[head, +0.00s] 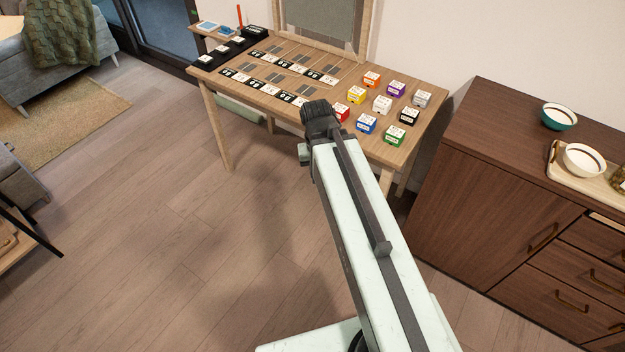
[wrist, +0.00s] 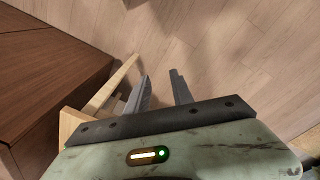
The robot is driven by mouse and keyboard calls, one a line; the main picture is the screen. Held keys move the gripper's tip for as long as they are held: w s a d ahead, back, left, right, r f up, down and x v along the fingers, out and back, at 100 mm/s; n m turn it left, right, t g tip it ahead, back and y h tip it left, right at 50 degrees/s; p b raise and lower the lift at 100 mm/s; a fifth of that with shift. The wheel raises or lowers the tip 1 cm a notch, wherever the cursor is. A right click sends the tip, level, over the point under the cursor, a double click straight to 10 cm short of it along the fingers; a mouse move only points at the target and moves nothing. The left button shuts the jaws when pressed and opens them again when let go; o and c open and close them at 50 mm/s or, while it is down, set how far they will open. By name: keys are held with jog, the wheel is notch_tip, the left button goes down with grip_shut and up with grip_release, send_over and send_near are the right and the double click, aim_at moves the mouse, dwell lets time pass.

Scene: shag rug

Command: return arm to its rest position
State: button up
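My arm reaches from the bottom of the head view up to the near edge of a wooden table (head: 245,115). Its dark end overlaps the table's front edge in the picture. My gripper fingers cannot be made out in the head view. In the wrist view my gripper (wrist: 160,76) shows two grey fingers spread apart. Only wooden floor shows between them, and it holds nothing. The wrist view looks down beside the table (wrist: 72,122), whose pale edge and leg are at the left.
On the table stand several coloured boxes, such as a yellow box (head: 356,95), plus cards and a frame (head: 322,25). A dark brown cabinet (head: 480,185) with bowls stands at right, also in the wrist view (wrist: 45,75). Open floor (head: 150,240) lies at left.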

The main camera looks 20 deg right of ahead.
jog(key=shift+n+y, duration=0.4)
jog(key=shift+n, duration=0.5)
jog(key=a, duration=0.2)
jog(key=s+a, duration=0.1)
jog(key=a, duration=0.1)
notch_tip(320, 180, up, 4)
jog(key=p, duration=0.4)
jog(key=shift+r, duration=0.2)
